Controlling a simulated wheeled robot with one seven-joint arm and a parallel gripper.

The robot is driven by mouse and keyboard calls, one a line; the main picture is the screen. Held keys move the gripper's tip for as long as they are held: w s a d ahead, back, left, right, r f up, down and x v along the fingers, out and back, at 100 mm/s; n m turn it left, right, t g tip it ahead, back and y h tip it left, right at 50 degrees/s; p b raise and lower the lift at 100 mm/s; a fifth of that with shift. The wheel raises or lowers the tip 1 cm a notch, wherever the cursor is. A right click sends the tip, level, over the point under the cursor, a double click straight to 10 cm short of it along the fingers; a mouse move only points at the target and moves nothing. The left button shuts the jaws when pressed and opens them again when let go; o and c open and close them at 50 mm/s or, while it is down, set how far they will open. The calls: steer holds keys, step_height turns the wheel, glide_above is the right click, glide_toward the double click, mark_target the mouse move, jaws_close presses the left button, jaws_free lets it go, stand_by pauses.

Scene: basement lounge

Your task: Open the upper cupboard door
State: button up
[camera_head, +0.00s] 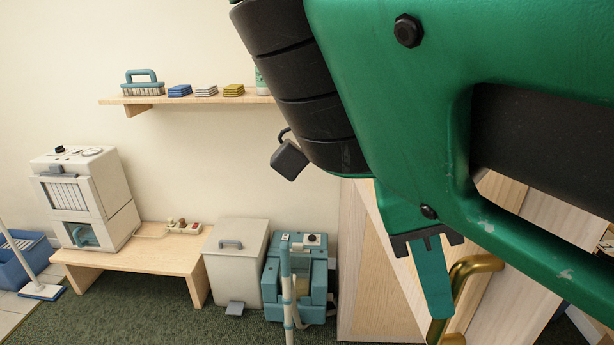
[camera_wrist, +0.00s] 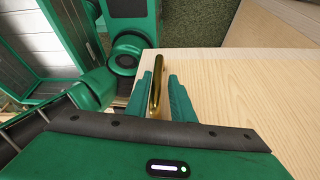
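The cupboard door is a pale wood panel that fills the right of the wrist view (camera_wrist: 245,95); slanted wood panels also show behind my arm in the head view. A brass bar handle (camera_wrist: 156,84) stands on the door near its edge, and it also shows in the head view (camera_head: 474,266). My gripper (camera_wrist: 161,84) has its two green fingers on either side of the handle. I cannot tell whether both fingers press on it. In the head view one finger of my gripper (camera_head: 434,280) shows just left of the handle. My green arm hides much of the cupboard.
A wall shelf (camera_head: 190,99) holds a brush and folded cloths. Below are a low wooden bench (camera_head: 150,252) with a white machine (camera_head: 85,195), a pale bin (camera_head: 233,265) and a teal cleaning machine (camera_head: 300,275). Green carpet (camera_head: 140,312) lies open before the bench.

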steer(key=w+a, duration=0.1)
steer(key=a, duration=1)
steer(key=shift+w, duration=0.35)
